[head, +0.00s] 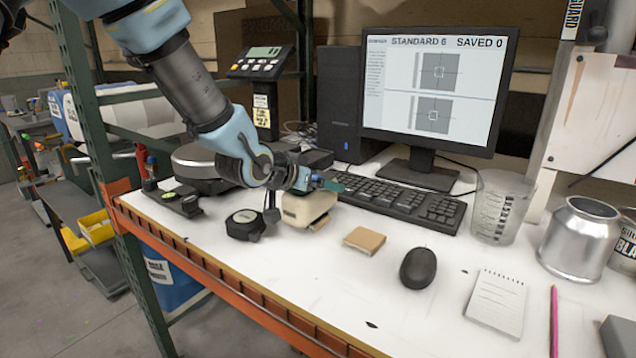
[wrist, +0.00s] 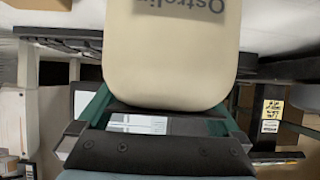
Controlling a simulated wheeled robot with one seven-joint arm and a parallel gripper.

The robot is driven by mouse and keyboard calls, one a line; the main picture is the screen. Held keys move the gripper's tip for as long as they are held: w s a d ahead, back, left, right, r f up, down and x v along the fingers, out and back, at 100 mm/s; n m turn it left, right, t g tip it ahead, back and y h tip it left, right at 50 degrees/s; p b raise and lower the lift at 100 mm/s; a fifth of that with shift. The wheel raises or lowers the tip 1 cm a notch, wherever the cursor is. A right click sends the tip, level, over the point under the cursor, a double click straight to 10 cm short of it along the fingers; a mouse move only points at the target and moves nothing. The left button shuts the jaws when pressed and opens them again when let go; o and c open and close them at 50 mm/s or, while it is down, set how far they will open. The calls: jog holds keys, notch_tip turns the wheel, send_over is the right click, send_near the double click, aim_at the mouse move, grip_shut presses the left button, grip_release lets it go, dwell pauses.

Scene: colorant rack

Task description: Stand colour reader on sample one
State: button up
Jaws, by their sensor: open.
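The colour reader (head: 306,208) is a cream, rounded device on the white bench, below my gripper in the head view. In the wrist view the reader (wrist: 172,50) fills the top middle, with part of a dark name upside down on it. My gripper (head: 318,182) is open around or just over the reader's top; its green fingers (wrist: 163,112) show on either side in the wrist view. I cannot tell whether they touch it. A tan square block (head: 365,240) lies right of the reader, with nothing on it; no label shows that it is sample one.
A black tape measure (head: 244,224) sits close left of the reader. A keyboard (head: 400,198) lies behind, a mouse (head: 418,267) right of the tan block. The monitor (head: 437,85) reads "STANDARD 6" and "SAVED 0". The bench front is mostly clear.

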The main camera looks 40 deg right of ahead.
aim_at(289, 194)
jog(key=shift+a+r, duration=0.2)
jog(key=shift+r, duration=0.05)
jog(key=v, duration=1)
jog(key=shift+a+r+p, duration=0.2)
jog(key=shift+p, duration=0.1)
jog(key=shift+s+a+r, duration=0.15)
jog(key=shift+s+a, duration=0.05)
jog(key=shift+a, duration=0.3)
